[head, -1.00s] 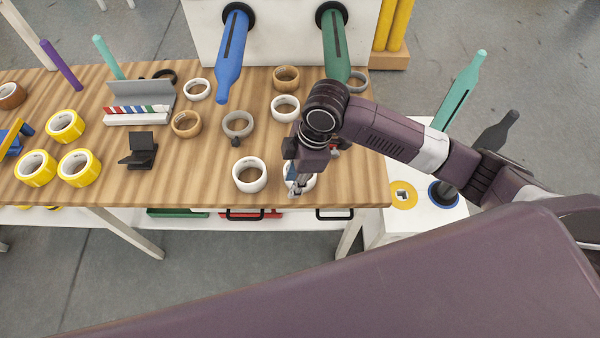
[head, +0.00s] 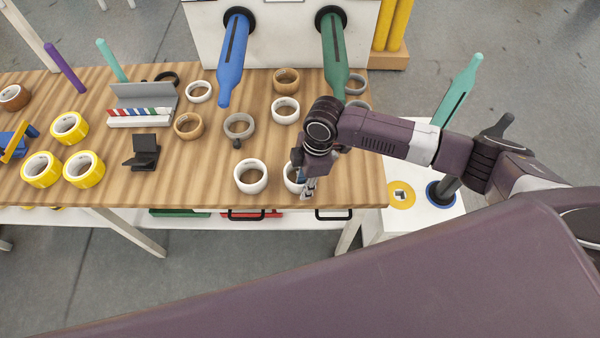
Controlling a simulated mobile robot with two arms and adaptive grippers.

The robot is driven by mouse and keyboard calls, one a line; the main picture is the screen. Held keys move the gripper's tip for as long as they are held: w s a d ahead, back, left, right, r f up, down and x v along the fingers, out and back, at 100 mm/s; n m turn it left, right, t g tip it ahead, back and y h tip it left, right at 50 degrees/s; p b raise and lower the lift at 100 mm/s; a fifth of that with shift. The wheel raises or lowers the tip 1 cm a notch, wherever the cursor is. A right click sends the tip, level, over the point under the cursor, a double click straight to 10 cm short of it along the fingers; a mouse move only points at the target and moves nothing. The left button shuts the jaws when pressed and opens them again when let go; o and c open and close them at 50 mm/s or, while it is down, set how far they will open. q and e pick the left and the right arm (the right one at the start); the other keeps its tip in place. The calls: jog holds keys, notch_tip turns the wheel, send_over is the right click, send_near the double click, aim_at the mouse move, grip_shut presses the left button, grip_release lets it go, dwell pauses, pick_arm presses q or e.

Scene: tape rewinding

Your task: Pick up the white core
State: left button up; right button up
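Several white ring-shaped cores lie on the wooden table (head: 215,190). One white core (head: 251,177) lies near the front edge, just left of my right gripper. Another white core (head: 291,176) is partly hidden behind my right gripper (head: 309,192). Two more, a white core (head: 285,110) and a white core (head: 199,91), lie farther back. My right gripper points down over the right side of the partly hidden core. Its fingers are small here, and I cannot tell whether they are open, shut, or touching the core. My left gripper is not in view.
Brown and grey rings, such as a grey ring (head: 239,126), lie behind. Yellow tape rolls (head: 70,128) are at the left. A blue spindle (head: 233,60) and a green spindle (head: 335,60) jut out over the back edge. A black stand (head: 143,152) is left of centre.

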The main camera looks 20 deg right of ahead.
jog(key=shift+f, duration=0.15)
jog(key=shift+c, duration=0.6)
grip_shut()
